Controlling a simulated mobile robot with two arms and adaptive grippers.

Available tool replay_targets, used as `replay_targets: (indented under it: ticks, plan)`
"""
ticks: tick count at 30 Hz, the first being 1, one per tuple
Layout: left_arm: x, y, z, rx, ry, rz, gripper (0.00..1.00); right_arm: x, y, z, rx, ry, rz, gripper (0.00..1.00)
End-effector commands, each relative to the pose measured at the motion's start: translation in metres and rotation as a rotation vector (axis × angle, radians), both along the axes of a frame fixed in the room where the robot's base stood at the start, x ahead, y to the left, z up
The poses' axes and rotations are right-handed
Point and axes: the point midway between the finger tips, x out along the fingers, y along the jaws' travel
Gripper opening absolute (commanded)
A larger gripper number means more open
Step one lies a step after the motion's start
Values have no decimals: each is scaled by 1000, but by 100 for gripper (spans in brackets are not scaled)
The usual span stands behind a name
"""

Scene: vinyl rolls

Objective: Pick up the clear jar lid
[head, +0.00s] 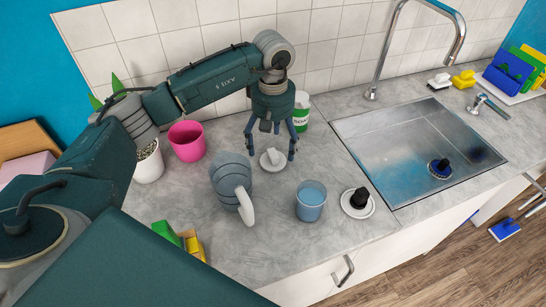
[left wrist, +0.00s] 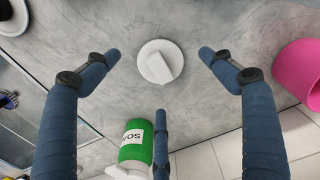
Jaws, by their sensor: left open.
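A small white disc with a pale raised block on top, which looks like the lid, lies flat on the grey counter below my left gripper. I see this lid (head: 265,162) in the head view and the same lid (left wrist: 147,66) in the left wrist view. It does not look clear; it looks opaque white. My left gripper (head: 270,146) is open above it, fingers pointing down. In the left wrist view the spread fingers of the gripper (left wrist: 160,76) stand around the lid without touching it. My right gripper is not in view.
Near the lid stand a grey-blue pitcher (head: 230,177), a blue cup (head: 311,205), a pink pot (head: 187,140) and a green soap bottle (head: 301,112). A black knob sits on a white saucer (head: 347,207). The sink (head: 400,150) is to the right.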

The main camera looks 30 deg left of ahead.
Motion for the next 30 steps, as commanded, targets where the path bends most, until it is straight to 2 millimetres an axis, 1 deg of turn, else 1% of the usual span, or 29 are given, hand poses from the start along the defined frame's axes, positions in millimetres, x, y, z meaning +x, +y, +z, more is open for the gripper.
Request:
replay_targets:
  ticks: [5, 9, 13, 17, 22, 23, 24, 26, 27, 28, 30]
  plan:
    - [-1, 0, -12, 0, 3, 0, 83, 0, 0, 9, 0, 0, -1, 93]
    - [-1, -2, -31, -2, 6, 1, 83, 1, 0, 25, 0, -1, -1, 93]
    - [-1, -2, -51, -1, 3, 1, 83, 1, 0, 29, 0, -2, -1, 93]
    - [0, -2, -58, -1, -1, 0, 83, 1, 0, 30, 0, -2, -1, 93]
    - [1, -1, -59, 0, -1, -1, 83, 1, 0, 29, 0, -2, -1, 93]
    - [1, -1, -59, 0, -1, -1, 79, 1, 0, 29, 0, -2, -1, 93]
    - [1, -1, -59, 0, -1, -1, 71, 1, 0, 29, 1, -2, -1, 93]
    - [1, -1, -58, 0, -1, -1, 59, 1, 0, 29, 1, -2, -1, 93]
    - [1, -1, -58, 0, -1, -1, 51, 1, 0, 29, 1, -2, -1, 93]
    - [1, -1, -58, 0, -1, -1, 46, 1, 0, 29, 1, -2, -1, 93]
    - [1, -1, -58, 0, -1, -1, 46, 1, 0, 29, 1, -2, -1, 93]
